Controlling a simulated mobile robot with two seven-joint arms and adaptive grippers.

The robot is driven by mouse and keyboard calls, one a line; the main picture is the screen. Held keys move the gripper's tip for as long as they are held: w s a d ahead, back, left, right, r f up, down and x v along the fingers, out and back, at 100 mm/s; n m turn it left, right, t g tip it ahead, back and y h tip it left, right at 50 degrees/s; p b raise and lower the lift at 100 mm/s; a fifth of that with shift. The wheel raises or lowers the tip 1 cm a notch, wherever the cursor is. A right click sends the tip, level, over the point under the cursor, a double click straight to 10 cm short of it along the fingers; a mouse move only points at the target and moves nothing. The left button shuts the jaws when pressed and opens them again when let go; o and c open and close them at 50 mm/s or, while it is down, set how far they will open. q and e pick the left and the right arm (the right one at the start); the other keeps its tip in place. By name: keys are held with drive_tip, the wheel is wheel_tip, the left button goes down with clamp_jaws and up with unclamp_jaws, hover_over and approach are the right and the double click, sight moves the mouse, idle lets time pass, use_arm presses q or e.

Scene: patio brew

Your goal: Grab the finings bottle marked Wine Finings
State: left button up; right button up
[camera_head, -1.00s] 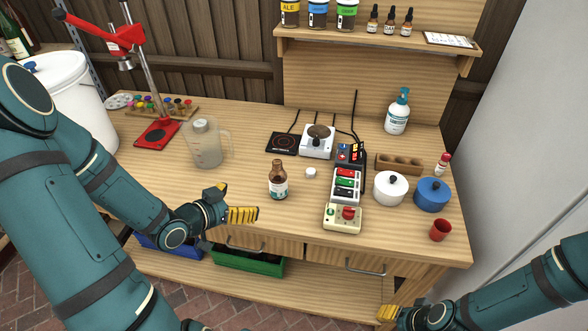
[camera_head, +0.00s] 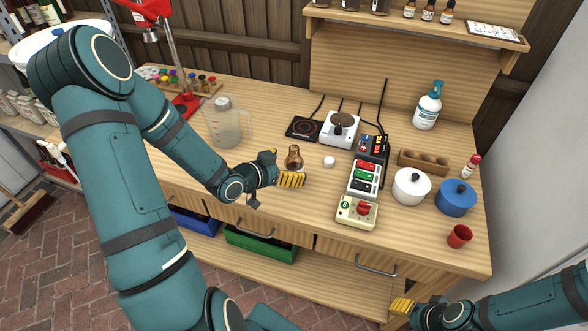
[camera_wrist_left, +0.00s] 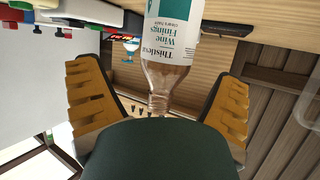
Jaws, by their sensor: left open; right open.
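The finings bottle (camera_head: 293,157) is brown and stands upright on the wooden table, its lower part hidden behind my left gripper. In the left wrist view the bottle (camera_wrist_left: 172,42) hangs upside down in the picture, and its white label reads "Wine Finings". Its bare neck points towards the palm. My left gripper (camera_head: 281,172) is open at the bottle. In the left wrist view my left gripper (camera_wrist_left: 157,76) has one yellow finger on each side of the bottle, with gaps between. My right gripper (camera_head: 402,306) is open and empty, low near the table's front right.
A white cap (camera_head: 329,162) lies right of the bottle. A plastic jug (camera_head: 226,125) stands behind my left forearm. A hot plate (camera_head: 304,129), a white scale-like device (camera_head: 340,127) and a switch box (camera_head: 357,211) are nearby. White (camera_head: 411,188) and blue (camera_head: 455,199) pots stand further right.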

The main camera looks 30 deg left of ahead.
sight(299, 161)
use_arm(q)
drive_tip(key=x, duration=0.5)
drive_tip(key=shift+w+a, duration=0.2)
drive_tip(key=shift+a, duration=0.05)
drive_tip(key=shift+c, duration=0.2)
drive_tip(key=c, duration=1.5)
